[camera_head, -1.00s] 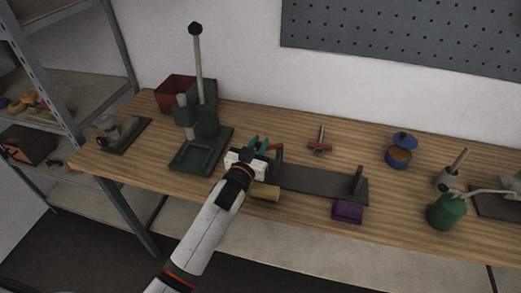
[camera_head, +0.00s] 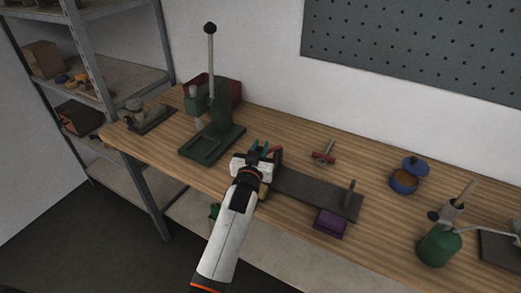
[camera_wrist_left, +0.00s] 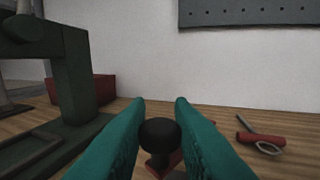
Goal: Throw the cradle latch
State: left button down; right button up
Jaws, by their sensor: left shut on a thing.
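The cradle (camera_head: 312,192) is a long dark grey base with an upright at each end, lying in the middle of the bench. A red part of the latch (camera_head: 273,150) shows at its left end. My left gripper (camera_head: 262,147) is at that end, its teal fingers pointing toward the wall. In the left wrist view, the fingers (camera_wrist_left: 160,122) close around a black round knob (camera_wrist_left: 160,135), with a red piece of the latch below it. The gripper hides much of the latch in the head view. My right gripper is out of view.
A green press (camera_head: 222,115) stands left of the cradle, before a red bin (camera_head: 234,91). A red-handled tool (camera_head: 323,156) lies behind it. A purple block (camera_head: 330,222) sits in front. A blue pot (camera_head: 403,183) and a green can (camera_head: 438,246) stand to the right.

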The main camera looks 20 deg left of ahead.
pick_arm(q)
jog(key=shift+r, duration=0.1)
jog(key=c, duration=1.3)
grip_release()
jog(key=s, duration=0.4)
jog(key=s+b, duration=0.1)
jog(key=s, duration=0.3)
jog(key=s+d, duration=0.1)
jog(key=s, duration=0.3)
